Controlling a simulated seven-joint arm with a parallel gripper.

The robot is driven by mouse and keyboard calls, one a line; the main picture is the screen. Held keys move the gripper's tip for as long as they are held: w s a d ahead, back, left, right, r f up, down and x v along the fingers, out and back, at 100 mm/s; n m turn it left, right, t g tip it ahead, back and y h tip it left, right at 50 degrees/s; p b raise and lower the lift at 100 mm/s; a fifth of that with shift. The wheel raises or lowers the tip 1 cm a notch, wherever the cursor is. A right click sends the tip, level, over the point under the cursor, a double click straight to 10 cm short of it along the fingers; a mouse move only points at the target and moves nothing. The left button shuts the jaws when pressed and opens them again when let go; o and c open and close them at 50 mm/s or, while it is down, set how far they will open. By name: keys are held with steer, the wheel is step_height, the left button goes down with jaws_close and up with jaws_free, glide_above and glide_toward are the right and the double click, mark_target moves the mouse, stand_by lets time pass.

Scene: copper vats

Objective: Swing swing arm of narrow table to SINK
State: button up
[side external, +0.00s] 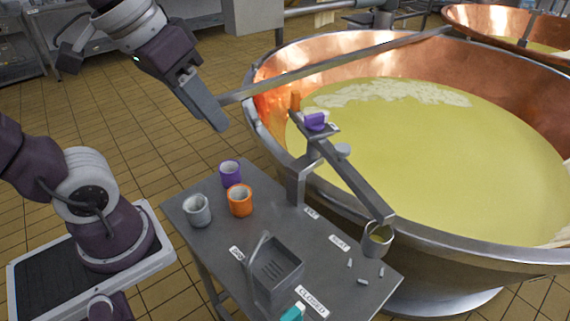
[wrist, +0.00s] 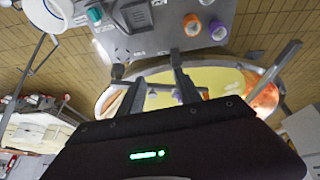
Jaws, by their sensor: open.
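The swing arm (side external: 352,180) is a grey bar on a post at the vat-side edge of the narrow table (side external: 215,264). It slants toward the front right along the vat rim, with a small metal cup (side external: 376,243) at its front end. A grey sink basin (side external: 275,272) with a slotted floor stands at the table's front. My gripper (side external: 218,126) is in the air left of the vat, apart from the swing arm. In the wrist view its fingers (wrist: 153,82) are spread and empty.
A large copper vat (side external: 430,140) of yellow liquid fills the right, with a metal bar (side external: 335,65) crossing above its rim. Purple (side external: 230,174), orange (side external: 240,201) and grey (side external: 197,210) cups stand on the table. A teal piece (side external: 293,313) is beside the "CLOSED" label.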

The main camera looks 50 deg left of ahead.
steer(key=s+f+m, duration=0.1)
steer(key=s+f, duration=0.2)
steer(key=w+a+r+n+g+h, duration=0.1)
steer(key=w+a+r+n, duration=0.15)
steer(key=w, duration=0.35)
steer(key=w+a+r+n, duration=0.1)
steer(key=w+r, duration=0.2)
steer(key=w, duration=0.3)
steer(key=n+g+y, duration=0.1)
steer(key=n+g, duration=0.3)
glide_above(296, 92)
steer(key=s, duration=0.2)
step_height(296, 92, down, 8)
steer(key=f, duration=0.3)
steer(key=w+f, duration=0.1)
steer(key=f, duration=0.5)
steer(key=shift+w+f, duration=0.1)
steer(key=shift+w, duration=0.3)
jaws_close()
